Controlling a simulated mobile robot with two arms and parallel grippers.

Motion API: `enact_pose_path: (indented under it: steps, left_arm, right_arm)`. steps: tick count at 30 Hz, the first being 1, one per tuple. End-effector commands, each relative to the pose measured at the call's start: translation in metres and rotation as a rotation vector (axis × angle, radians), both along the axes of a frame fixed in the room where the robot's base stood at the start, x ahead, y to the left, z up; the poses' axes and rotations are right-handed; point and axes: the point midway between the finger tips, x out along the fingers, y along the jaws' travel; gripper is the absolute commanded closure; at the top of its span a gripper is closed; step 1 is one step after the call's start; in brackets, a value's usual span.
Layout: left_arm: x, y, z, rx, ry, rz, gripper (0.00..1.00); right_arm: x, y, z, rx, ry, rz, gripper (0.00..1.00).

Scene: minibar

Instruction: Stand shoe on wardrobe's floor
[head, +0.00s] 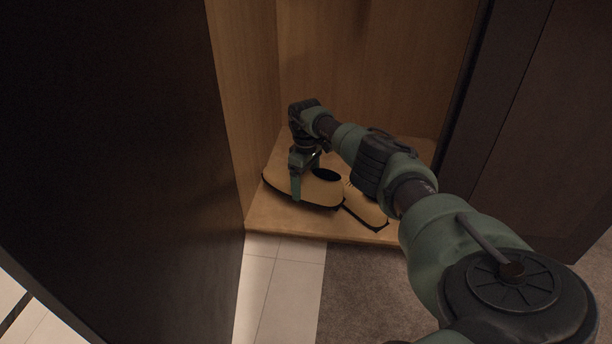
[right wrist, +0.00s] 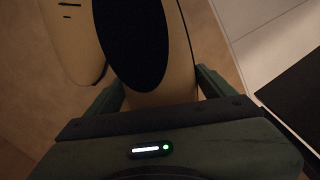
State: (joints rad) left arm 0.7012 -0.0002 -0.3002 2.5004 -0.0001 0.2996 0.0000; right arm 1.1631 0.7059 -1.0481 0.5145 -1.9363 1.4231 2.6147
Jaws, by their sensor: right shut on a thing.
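A tan shoe (head: 325,192) with a dark sole is inside the open wardrobe, upright, sole down. It appears to rest on the wardrobe's floor (head: 268,222), though a small gap under it cannot be ruled out. My right gripper (head: 301,178) points down and is shut on this shoe. In the right wrist view the gripper's fingers (right wrist: 160,92) are on either side of the shoe's end (right wrist: 165,96), near its dark opening. A second tan shoe (head: 367,209) stands close beside it on the right, partly hidden by my arm. My left gripper is not in view.
A dark door (head: 120,150) stands open on the left, and a dark panel (head: 545,120) is on the right. The wooden side wall (head: 240,90) is close to the held shoe. White tiles (head: 280,290) and carpet (head: 365,290) lie in front.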

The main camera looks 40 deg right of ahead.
Motion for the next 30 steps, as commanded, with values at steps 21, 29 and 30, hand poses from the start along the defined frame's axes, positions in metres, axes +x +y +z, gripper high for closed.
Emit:
enact_pose_path:
  steps: [21, 29, 30]
  left_arm:
    - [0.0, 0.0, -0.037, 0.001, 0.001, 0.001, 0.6]
    - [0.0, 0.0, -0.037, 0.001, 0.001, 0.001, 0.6]
    - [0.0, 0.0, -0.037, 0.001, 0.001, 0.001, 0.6]
  right_arm:
    - [0.0, 0.0, -0.044, -0.001, -0.001, 0.001, 0.77]
    - [0.0, 0.0, -0.046, 0.0, 0.0, 0.001, 0.0]
    - [0.0, 0.0, -0.046, 0.0, 0.0, 0.001, 0.0]
